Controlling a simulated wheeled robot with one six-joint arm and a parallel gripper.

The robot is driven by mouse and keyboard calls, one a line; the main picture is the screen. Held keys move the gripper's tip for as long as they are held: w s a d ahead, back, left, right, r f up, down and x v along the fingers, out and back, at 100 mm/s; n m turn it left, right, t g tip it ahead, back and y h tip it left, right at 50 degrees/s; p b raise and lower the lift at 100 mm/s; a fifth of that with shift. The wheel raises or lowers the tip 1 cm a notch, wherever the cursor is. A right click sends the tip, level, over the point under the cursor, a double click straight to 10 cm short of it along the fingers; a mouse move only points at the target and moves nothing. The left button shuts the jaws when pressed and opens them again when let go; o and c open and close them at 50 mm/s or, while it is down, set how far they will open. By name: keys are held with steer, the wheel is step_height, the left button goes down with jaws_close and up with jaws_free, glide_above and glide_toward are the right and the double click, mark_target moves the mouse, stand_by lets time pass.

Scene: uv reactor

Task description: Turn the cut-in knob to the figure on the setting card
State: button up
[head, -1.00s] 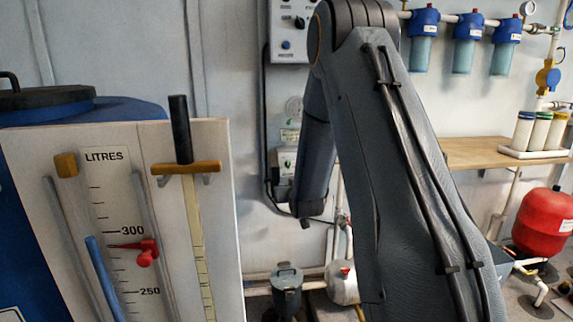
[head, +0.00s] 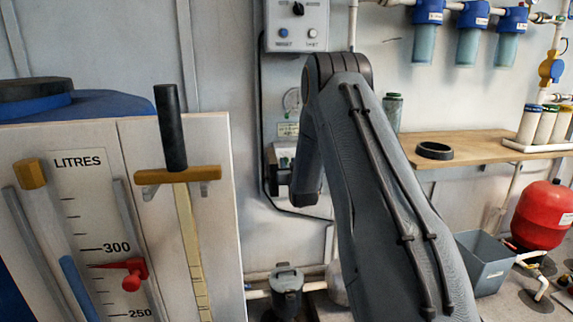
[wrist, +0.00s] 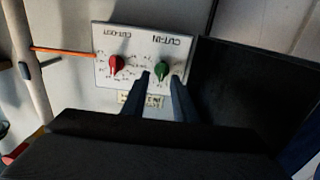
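In the wrist view, which is upside down, a pale switch panel (wrist: 139,45) carries a green knob (wrist: 162,70) by the CUT-IN lettering and a red knob (wrist: 117,63) by CUT-OUT. My gripper (wrist: 161,78) is open, its two dark fingers apart on either side of the green knob; I cannot tell whether they touch it. A small yellowish card (wrist: 140,101) is by the panel's edge, partly behind a finger, its figure unreadable. In the head view the card (head: 288,129) is on the wall above the switch box (head: 286,152), which my arm partly hides.
A grey control box (head: 297,25) hangs above on the wall. A dosing board marked LITRES (head: 85,190) stands at left. A wooden shelf (head: 465,148), a red tank (head: 543,215) and a grey bin (head: 488,262) are at right. A dark flat surface (wrist: 235,95) borders the panel.

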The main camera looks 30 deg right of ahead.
steer(key=shift+w, duration=0.6)
jaws_close()
steer(key=shift+n, duration=0.3)
steer(key=shift+a+f+n, duration=0.1)
steer(key=shift+a+n, duration=0.05)
steer(key=shift+n, duration=2.45)
jaws_free()
